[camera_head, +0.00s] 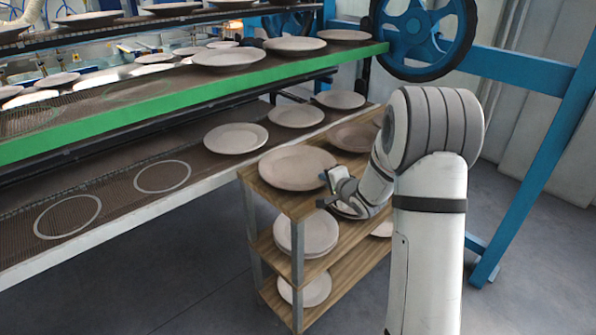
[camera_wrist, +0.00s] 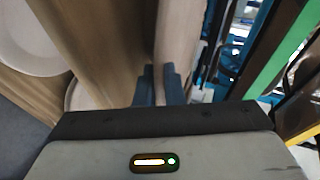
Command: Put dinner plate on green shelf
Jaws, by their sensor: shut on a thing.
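The dinner plate (camera_head: 297,167) is a large, round, pinkish-beige plate at the near end of the wooden cart's top. My gripper (camera_head: 328,189) is at its right rim and shut on it. In the wrist view, my gripper's blue-grey fingers (camera_wrist: 160,84) are close together on the plate's edge (camera_wrist: 178,40). I cannot tell whether the plate touches the cart top. The green shelf (camera_head: 130,118) is a long dark mesh rack with a green front edge, up and to the left of the plate. Its green edge also shows in the wrist view (camera_wrist: 272,66).
The wooden cart (camera_head: 347,262) holds more plates on its lower shelves and another plate (camera_head: 354,136) on top. The green shelf has plates towards its right end and bare mesh at its left. A lower white-edged rack (camera_head: 110,212) has two empty ring marks. A blue frame and wheel (camera_head: 417,32) stand behind.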

